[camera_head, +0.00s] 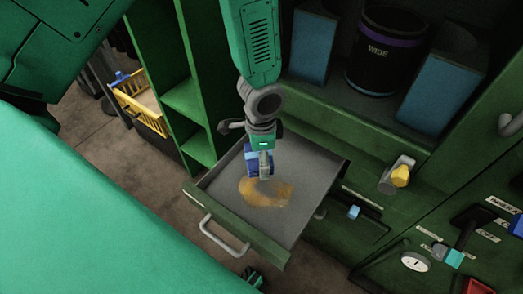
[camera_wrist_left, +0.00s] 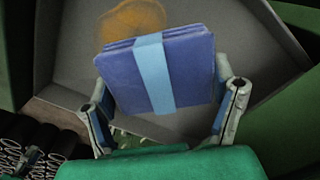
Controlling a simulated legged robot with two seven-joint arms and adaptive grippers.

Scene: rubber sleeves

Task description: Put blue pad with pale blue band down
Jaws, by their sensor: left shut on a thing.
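The blue pad with the pale blue band (camera_wrist_left: 190,72) is held between the two fingers of my left gripper (camera_wrist_left: 165,100), which is shut on it. In the head view the pad (camera_head: 252,158) shows partly, beside my left gripper (camera_head: 262,165) and over the open grey drawer (camera_head: 318,165). An orange-brown stain (camera_head: 265,193) marks the drawer floor just in front of the pad. I cannot tell whether the pad touches the drawer floor. My right gripper is not in view.
The drawer's front carries a grey handle (camera_head: 222,236). A dark bin (camera_head: 388,50) stands between blue boxes (camera_head: 445,92) on the shelf behind. A yellow crate (camera_head: 140,106) is at the left. The drawer's right part is bare.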

